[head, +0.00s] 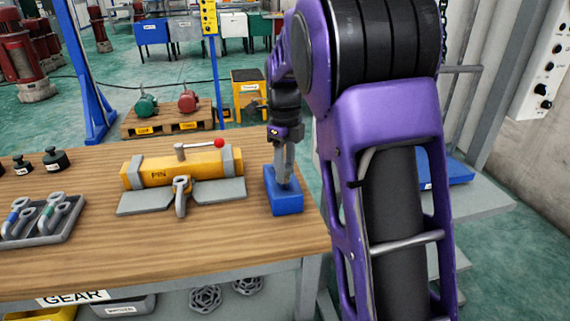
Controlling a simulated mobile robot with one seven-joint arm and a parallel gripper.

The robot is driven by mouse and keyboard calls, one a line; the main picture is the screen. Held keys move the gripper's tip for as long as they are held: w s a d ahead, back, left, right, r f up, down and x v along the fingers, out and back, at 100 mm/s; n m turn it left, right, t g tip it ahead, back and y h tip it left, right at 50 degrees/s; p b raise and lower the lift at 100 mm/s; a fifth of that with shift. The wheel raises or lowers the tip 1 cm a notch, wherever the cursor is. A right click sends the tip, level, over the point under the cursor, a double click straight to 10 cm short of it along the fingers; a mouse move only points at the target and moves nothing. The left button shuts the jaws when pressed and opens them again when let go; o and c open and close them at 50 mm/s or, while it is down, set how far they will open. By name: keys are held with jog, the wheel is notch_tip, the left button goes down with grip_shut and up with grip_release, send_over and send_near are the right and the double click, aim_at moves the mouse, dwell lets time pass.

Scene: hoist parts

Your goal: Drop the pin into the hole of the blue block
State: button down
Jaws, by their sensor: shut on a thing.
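The blue block (285,204) stands on the wooden table near its right edge. My gripper (283,176) points down at the block, with its grey fingers over the block's top. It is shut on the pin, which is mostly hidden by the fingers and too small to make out. I cannot tell whether the pin's tip is above the hole or inside it. The hole itself is hidden behind the fingers.
A tray of shackles (66,234) and dark weights (55,160) are farther left. The table's front middle is clear.

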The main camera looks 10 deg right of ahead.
jog(key=shift+f, duration=0.65)
jog(key=shift+f, duration=0.25)
jog(key=shift+c, duration=2)
grip_release()
notch_tip(320, 180, up, 17)
jog(key=p, duration=0.4)
jog(key=shift+w+r, duration=0.2)
